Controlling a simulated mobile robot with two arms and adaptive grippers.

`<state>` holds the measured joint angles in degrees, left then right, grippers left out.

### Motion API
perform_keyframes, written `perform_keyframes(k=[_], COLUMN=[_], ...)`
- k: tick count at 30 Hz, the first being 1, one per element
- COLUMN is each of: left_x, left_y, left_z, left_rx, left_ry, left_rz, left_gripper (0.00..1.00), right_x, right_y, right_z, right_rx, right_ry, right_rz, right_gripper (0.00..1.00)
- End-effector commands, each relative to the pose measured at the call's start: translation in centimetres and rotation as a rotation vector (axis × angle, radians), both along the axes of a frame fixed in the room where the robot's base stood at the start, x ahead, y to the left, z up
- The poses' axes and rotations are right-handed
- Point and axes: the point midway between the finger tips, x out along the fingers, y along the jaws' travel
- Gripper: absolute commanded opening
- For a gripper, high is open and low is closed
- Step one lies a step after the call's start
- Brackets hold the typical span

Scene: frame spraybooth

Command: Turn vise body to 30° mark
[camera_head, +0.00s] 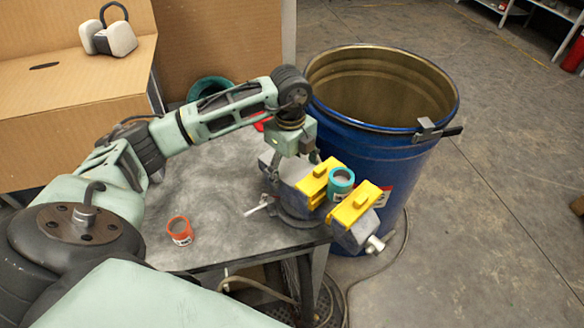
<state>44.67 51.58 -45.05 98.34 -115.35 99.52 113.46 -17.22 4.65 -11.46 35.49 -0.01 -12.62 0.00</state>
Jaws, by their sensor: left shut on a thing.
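The vise has a grey body (294,186) on a dark round base at the right corner of the table. Its two yellow jaws (320,184) stand apart with a teal can (341,182) between them. My left gripper (294,168) comes down from above and is shut on the rear of the vise body, one finger on each side. The vise's front end points to the lower right, past the table edge. A light lever (259,206) sticks out at the base's left. Any degree marks are too small to read. My right gripper is not in view.
An orange can (180,230) stands on the grey table (215,205), whose middle is mostly bare. A large open blue drum (378,140) stands close behind and right of the vise. A cardboard box (60,115) is at the back left. Hoses lie on the floor.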

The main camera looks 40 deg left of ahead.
Motion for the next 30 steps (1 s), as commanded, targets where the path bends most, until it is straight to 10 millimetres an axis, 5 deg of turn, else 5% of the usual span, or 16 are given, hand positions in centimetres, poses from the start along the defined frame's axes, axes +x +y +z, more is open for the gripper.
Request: perform_keyframes(k=[4, 5, 10, 23, 30], left_x=[0.1, 0.1, 0.1, 0.1, 0.2], left_y=[0.0, 0.0, 0.0, 0.0, 0.0], left_z=[0.1, 0.1, 0.1, 0.5, 4.6], left_rx=[0.0, 0.0, 0.0, 0.0, -0.001], left_ry=[-0.002, -0.002, -0.001, -0.002, -0.007], left_rz=[0.001, 0.0, -0.001, -0.002, -0.002], left_gripper=[0.23, 0.73, 0.88, 0.89, 0.89], right_x=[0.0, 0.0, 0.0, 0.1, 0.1], right_y=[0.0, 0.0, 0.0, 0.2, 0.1], right_z=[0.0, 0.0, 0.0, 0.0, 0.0], right_rx=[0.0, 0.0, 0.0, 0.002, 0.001], right_ry=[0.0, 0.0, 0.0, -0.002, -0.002], right_rz=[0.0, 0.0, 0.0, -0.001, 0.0], right_gripper=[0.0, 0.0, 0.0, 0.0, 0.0])
